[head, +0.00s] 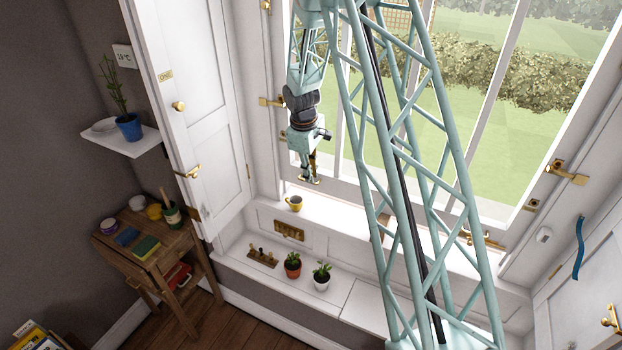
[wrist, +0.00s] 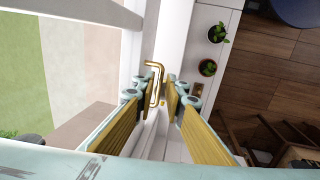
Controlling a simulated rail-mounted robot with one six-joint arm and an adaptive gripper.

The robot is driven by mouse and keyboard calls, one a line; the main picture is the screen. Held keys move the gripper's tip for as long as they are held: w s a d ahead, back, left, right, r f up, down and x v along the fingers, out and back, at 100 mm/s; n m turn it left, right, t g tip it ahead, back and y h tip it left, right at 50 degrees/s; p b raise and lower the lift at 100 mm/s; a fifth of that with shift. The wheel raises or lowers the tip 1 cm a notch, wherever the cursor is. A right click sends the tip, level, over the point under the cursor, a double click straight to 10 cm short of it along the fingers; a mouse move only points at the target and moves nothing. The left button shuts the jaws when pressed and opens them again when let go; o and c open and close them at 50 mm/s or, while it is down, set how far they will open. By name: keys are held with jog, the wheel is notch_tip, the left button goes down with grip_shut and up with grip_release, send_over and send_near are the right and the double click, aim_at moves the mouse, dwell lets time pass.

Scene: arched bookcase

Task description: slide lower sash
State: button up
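The lower sash (head: 345,193) is a white window frame in the head view; its bottom rail appears down near the sill. A brass handle (wrist: 153,72), a bent bar, stands at the white rail in the wrist view. My gripper (head: 309,177) hangs at the left part of the sash, above the sill. In the wrist view my gripper (wrist: 158,93) is open, with its two yellow-padded fingers on either side of the handle. I cannot tell whether either finger touches it. A second brass fitting (head: 482,239) is at the right of the sash, partly behind my arm.
A yellow mug (head: 294,203) stands on the sill below my gripper. Two potted plants (head: 292,265) (head: 322,276) stand on the lower ledge. Brass latches line the window frame.

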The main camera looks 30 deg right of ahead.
jog(key=shift+w+d+f, duration=0.1)
jog(key=shift+f, duration=0.8)
grip_shut()
grip_release()
jog(key=shift+r, duration=0.1)
